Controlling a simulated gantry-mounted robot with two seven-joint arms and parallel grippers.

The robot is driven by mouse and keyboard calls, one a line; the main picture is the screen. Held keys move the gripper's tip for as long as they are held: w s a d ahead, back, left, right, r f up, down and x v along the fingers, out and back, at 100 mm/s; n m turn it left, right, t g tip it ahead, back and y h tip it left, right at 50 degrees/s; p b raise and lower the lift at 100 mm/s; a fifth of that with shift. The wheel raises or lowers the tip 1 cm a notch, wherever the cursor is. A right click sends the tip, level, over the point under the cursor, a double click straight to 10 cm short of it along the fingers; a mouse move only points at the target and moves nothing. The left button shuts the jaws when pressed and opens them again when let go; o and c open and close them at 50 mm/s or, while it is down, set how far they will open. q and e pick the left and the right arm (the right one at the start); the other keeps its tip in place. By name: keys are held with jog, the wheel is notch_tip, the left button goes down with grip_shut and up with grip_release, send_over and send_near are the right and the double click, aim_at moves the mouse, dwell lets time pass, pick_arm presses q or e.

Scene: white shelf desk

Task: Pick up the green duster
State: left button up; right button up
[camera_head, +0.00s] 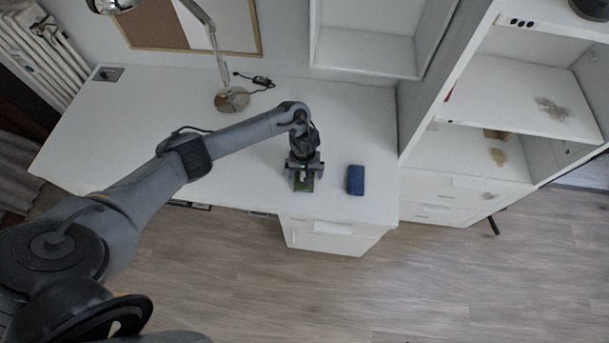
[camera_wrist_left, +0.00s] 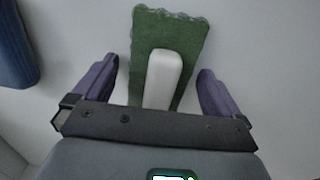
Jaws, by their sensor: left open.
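The green duster (camera_head: 304,185) lies on the white desk near its front edge, partly hidden under my left gripper (camera_head: 304,172). In the left wrist view the duster (camera_wrist_left: 189,38) is a green pad with wavy edges and a white handle (camera_wrist_left: 162,78) on top. My left gripper (camera_wrist_left: 155,92) is open there, with one purple finger on each side of the duster and its handle. Both fingers look apart from the handle. How high the fingertips are above the desk is hard to tell. My right gripper is not in view.
A blue block-like object (camera_head: 356,180) lies just right of the duster, and it also shows in the left wrist view (camera_wrist_left: 14,50). A desk lamp (camera_head: 231,99) and a cable (camera_head: 256,80) stand further back. A white shelf unit (camera_head: 480,95) is on the right. The desk's left part is clear.

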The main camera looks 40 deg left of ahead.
pick_arm(q)
jog(key=shift+c, duration=0.2)
jog(key=c, duration=1.1)
jog(key=shift+r+p, duration=0.45)
jog(key=shift+r, duration=0.35)
jog(key=r+p, duration=0.1)
jog(key=d+r, duration=0.1)
jog(key=r, duration=0.1)
jog(key=shift+r+p, duration=0.15)
jog(key=shift+p, duration=0.2)
jog(key=s+d+r+p, duration=0.2)
jog(key=d+r+p, duration=0.4)
jog(key=d, duration=0.4)
jog(key=shift+s+d, duration=0.2)
